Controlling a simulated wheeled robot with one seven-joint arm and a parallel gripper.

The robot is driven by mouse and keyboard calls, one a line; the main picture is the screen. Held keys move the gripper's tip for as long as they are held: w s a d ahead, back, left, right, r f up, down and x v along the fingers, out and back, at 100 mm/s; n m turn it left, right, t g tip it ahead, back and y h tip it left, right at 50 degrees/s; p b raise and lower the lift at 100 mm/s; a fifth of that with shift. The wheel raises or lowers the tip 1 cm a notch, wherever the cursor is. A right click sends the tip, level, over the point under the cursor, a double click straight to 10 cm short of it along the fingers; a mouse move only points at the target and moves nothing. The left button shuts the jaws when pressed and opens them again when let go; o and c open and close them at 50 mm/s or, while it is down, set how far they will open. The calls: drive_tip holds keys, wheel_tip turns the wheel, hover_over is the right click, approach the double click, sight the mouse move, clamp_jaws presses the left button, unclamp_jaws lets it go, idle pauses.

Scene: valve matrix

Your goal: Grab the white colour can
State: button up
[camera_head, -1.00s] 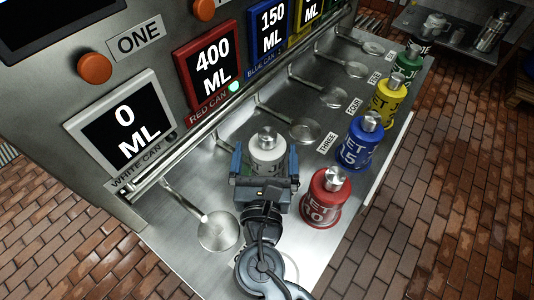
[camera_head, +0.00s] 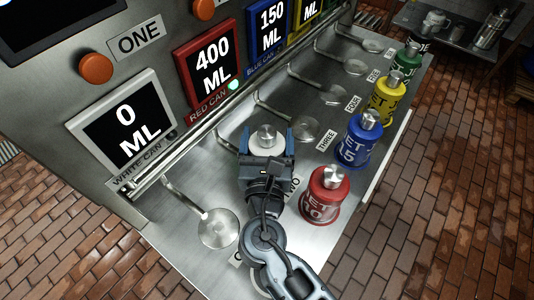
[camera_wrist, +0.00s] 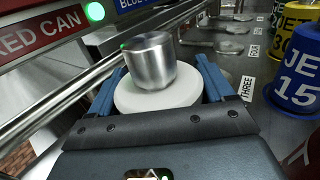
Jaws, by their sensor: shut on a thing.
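The white can (camera_head: 266,139) has a silver cap and stands between the fingers of my gripper (camera_head: 267,150) in the head view. In the wrist view the white can (camera_wrist: 157,95) sits upright between the blue fingers of my gripper (camera_wrist: 158,88), with its silver cap on top. My gripper is shut on it. The lower part of the can is hidden behind the gripper. The can is near the metal rail, close to the second round plate from the left.
A red can (camera_head: 325,197) stands to the right of my gripper. Blue (camera_head: 360,140), yellow (camera_head: 387,100) and green (camera_head: 407,65) cans follow along the counter's right edge. A round plate (camera_head: 219,229) below the white display (camera_head: 125,122) is empty.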

drive_tip(key=c, duration=0.7)
drive_tip(key=shift+r, duration=0.15)
drive_tip(key=shift+c, duration=1.1)
